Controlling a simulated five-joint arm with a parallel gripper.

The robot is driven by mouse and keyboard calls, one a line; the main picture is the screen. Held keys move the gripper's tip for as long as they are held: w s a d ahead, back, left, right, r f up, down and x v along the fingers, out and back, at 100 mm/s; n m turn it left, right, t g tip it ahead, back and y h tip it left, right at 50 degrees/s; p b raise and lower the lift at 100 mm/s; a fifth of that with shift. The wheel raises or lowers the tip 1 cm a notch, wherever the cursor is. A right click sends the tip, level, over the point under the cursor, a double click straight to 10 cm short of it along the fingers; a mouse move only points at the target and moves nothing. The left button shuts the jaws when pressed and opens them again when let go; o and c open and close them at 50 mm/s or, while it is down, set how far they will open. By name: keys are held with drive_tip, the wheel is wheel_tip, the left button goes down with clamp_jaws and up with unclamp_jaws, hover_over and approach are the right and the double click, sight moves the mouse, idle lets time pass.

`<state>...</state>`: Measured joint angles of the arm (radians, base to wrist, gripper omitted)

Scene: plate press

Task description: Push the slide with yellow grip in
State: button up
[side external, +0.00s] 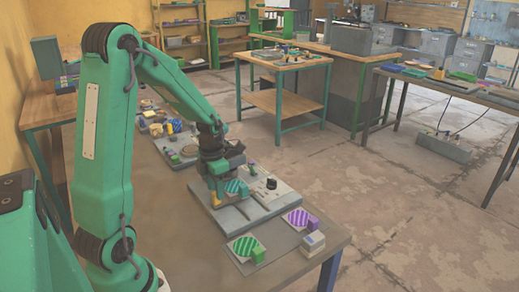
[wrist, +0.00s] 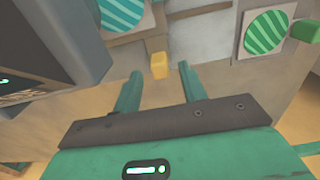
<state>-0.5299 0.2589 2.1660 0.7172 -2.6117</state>
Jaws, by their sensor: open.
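The yellow grip (wrist: 159,65) shows as a small block in the wrist view, on the edge of a grey base. It lies beside a teal striped plate (wrist: 122,14). My gripper (wrist: 157,72) is open, with its two green fingers on either side of the line to the grip. Nothing is held. I cannot tell whether a finger touches the grip. In the side external view my gripper (side external: 215,190) is low at the left end of the grey press base (side external: 262,204), at the yellow grip (side external: 216,201). The slide itself is mostly hidden.
A green striped plate with a green block (side external: 257,254) and a purple striped plate (side external: 300,218) with a purple block lie near the table's front edge. A pale box (side external: 312,243) stands there too. A black knob (side external: 271,184) rises from the base. Other parts lie further back.

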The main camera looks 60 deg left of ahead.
drive_tip(key=shift+f, duration=1.35)
drive_tip(key=shift+c, duration=0.4)
clamp_jaws()
